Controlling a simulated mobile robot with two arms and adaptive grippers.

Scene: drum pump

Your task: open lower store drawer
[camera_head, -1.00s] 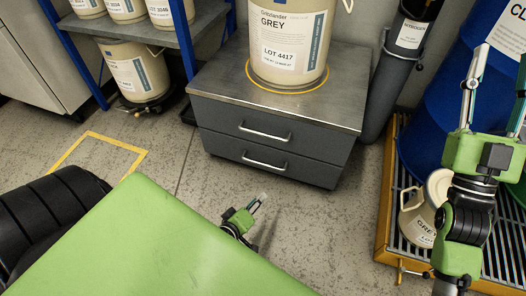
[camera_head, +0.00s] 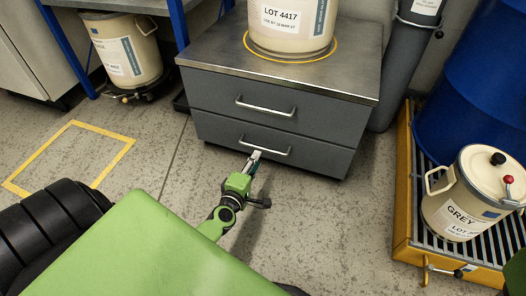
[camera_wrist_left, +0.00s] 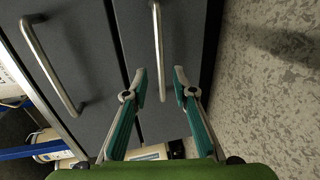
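The grey drawer cabinet has an upper drawer (camera_head: 220,100) and a lower drawer (camera_head: 215,129), both shut, each with a silver bar handle. The lower handle (camera_head: 280,152) has my left gripper (camera_head: 254,156) at it in the head view. In the left wrist view, the left gripper (camera_wrist_left: 160,77) is open, with the lower handle (camera_wrist_left: 158,40) showing between its two fingertips. I cannot tell whether the fingers touch the bar. The upper handle (camera_wrist_left: 48,65) is to the left there. My right gripper is out of view; only a bit of green shows at the right edge.
A GREY drum (camera_head: 292,35) stands on the cabinet top (camera_head: 210,58). At right, a yellow-framed grating (camera_head: 402,200) holds a cream GREY container (camera_head: 462,195) and a blue drum (camera_head: 480,90).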

